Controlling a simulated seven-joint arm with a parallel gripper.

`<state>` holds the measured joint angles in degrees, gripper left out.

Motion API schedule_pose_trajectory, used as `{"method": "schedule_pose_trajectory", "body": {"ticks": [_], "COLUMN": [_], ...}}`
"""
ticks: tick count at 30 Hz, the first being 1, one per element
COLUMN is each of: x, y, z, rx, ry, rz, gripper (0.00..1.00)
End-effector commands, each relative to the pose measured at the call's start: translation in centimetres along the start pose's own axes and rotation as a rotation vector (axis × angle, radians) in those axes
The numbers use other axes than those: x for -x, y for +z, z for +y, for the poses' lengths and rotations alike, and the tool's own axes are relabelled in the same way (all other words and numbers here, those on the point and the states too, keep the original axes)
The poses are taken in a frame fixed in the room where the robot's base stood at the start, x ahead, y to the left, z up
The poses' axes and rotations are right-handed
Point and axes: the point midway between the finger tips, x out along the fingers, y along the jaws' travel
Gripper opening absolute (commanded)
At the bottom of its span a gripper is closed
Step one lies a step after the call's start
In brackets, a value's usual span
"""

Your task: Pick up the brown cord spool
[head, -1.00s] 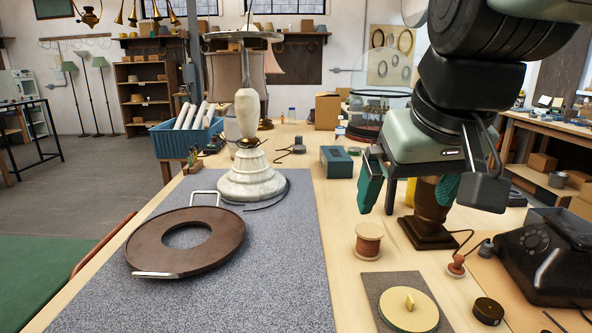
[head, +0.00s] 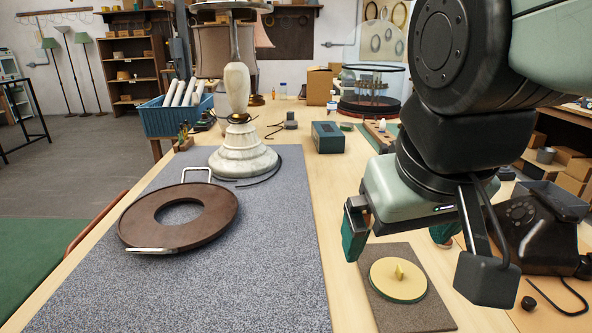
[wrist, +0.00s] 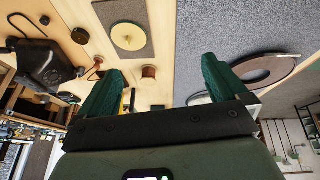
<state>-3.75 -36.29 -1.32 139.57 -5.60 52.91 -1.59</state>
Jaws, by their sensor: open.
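The brown cord spool (wrist: 149,72) stands on the bare wooden table in the wrist view, between the lines of my two fingers and some way off from them. In the head view it is hidden behind my gripper and arm. My gripper (head: 397,246) is open and empty, its green fingers pointing down above the table near the edge of a small grey mat. Both green fingers also show in the wrist view, spread wide apart.
The small mat (head: 378,310) bears a round yellow-green disc (head: 398,281). A black telephone (head: 530,232) stands to the right. On the left, a large grey mat (head: 255,270) holds a lamp base (head: 243,160) and a brown ring tray (head: 140,228).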

Motion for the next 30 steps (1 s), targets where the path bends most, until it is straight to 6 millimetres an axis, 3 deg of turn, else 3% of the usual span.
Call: {"method": "schedule_pose_trajectory", "body": {"ticks": [8,18,24,30], "x": [-5.7,-15.6,-22.5,-29.9], "y": [-6.3,-13.9,-18.0,-21.4], "z": [3.9,7.1,7.2,5.5], "rx": [0.338,0.813,1.118,1.440], "ry": [0.176,0.439,0.621,0.829], "rz": [-0.279,-0.617,-0.810,-0.985], "gripper": [1.00,1.00,1.00,1.00]}}
